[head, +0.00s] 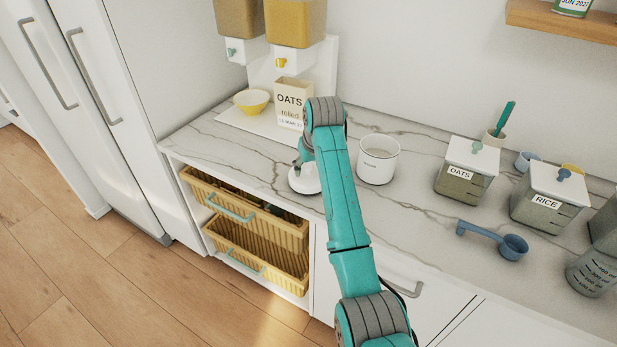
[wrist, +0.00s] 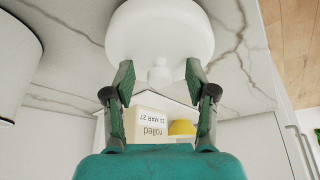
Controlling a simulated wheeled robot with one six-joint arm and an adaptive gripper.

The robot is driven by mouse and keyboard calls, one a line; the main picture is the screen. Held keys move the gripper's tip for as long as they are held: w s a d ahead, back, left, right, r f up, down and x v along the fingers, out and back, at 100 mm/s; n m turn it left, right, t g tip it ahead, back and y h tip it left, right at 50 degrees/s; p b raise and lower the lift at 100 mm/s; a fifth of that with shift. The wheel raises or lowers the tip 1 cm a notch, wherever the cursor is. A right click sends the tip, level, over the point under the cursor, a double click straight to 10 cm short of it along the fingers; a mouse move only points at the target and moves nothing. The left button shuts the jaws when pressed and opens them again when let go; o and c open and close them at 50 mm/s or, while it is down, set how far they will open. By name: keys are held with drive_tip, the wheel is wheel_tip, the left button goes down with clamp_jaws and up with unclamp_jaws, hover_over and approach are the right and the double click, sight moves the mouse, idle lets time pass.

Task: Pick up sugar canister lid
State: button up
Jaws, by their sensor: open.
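A round white lid (head: 306,182) with a small knob lies on the marble counter, left of the white sugar canister (head: 378,160). The canister stands upright; its label is too small to read surely. In the wrist view the lid (wrist: 160,28) fills the top middle, its knob (wrist: 160,74) pointing toward my gripper. My gripper (wrist: 159,70) is open, with one finger on each side of the knob and a gap on both sides. In the head view my gripper (head: 299,163) is just above the lid, partly hidden by my arm. The canister's side (wrist: 16,60) shows at the wrist view's left edge.
An oats box (head: 293,103) and yellow bowl (head: 252,102) stand behind, below two dispensers (head: 296,25). Oats (head: 465,172) and rice (head: 546,200) canisters and a blue scoop (head: 495,240) are to the right. Drawer baskets (head: 255,225) sit below the counter's front edge.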

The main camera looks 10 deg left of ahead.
clamp_jaws()
idle(0.3)
